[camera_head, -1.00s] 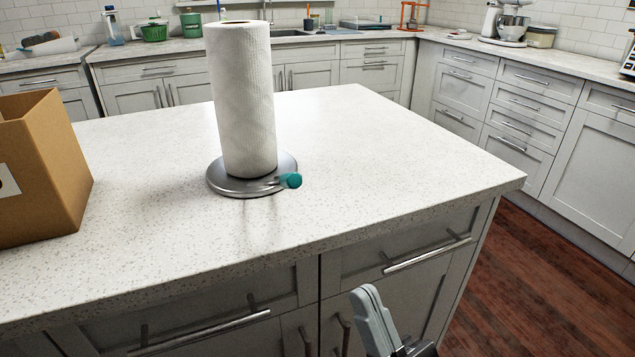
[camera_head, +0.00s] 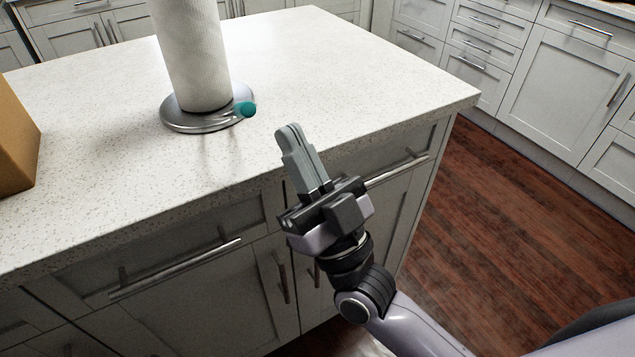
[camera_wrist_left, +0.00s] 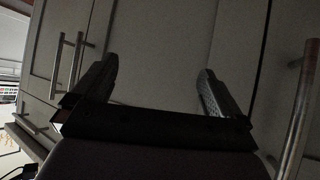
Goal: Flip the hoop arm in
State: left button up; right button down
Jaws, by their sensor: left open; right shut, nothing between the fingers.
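A paper towel roll (camera_head: 193,55) stands upright on a round metal holder base (camera_head: 180,121) on the island counter. A short metal arm with a teal tip (camera_head: 245,109) lies low across the base, its tip at the right edge of the base; I take it for the hoop arm. My right gripper (camera_head: 290,134) is shut and empty. It shows in front of the counter's front edge, right of and nearer than the teal tip, apart from it. My left gripper (camera_wrist_left: 152,85) is open and empty in the left wrist view, facing cabinet fronts. It is not in the head view.
A cardboard box (camera_head: 15,140) stands at the counter's left. The white speckled counter (camera_head: 330,70) is clear right of the holder. Drawer handles (camera_head: 175,268) stick out below the front edge. Wooden floor (camera_head: 490,230) lies to the right.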

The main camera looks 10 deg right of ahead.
jog(key=shift+w+a+r, duration=0.1)
jog(key=shift+w+a, duration=0.2)
jog(key=shift+w, duration=0.3)
jog(key=shift+w+a, duration=0.3)
jog(key=shift+w, duration=0.35)
jog(key=shift+w+a+r, duration=0.1)
jog(key=shift+w+a, duration=0.2)
jog(key=shift+w, duration=0.3)
pick_arm(q)
jog(key=shift+a, duration=0.1)
